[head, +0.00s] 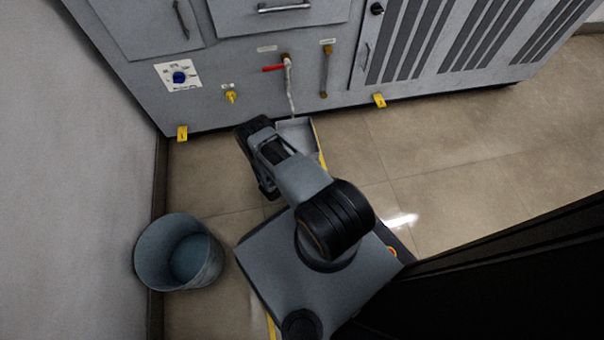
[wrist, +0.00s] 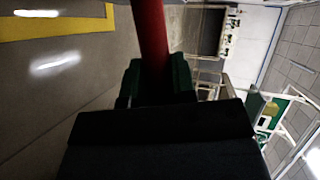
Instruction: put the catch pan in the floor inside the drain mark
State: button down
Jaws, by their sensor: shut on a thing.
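The catch pan (head: 299,132) is a shallow grey tray on or just above the floor, below the tap in the head view. My arm hides its near side. My gripper (head: 256,142) is beside the pan's left side, with its fingertips not clear there. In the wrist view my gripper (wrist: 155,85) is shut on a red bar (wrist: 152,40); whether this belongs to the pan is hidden. A yellow floor line, seemingly part of the drain mark (head: 322,160), runs along the pan's right side. A yellow corner also shows in the wrist view (wrist: 60,25). Whether the pan lies wholly inside is hidden.
The grey cabinet (head: 230,60) stands behind, with a red-levered tap (head: 272,68) and a pale stream or hose below it. Yellow tags (head: 182,133) sit at its foot. A grey bucket (head: 180,252) stands left by the wall. The floor at right is clear.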

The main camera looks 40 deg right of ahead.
jog(key=f+b, duration=0.2)
jog(key=f, duration=0.2)
jog(key=shift+w+a+b, duration=0.1)
jog(key=shift+w+b, duration=0.25)
jog(key=shift+b, duration=0.05)
jog(key=shift+r, duration=0.15)
jog(key=c, duration=0.9)
grip_release()
jog(key=shift+f, duration=0.2)
jog(key=shift+c, duration=0.2)
jog(key=shift+r, duration=0.1)
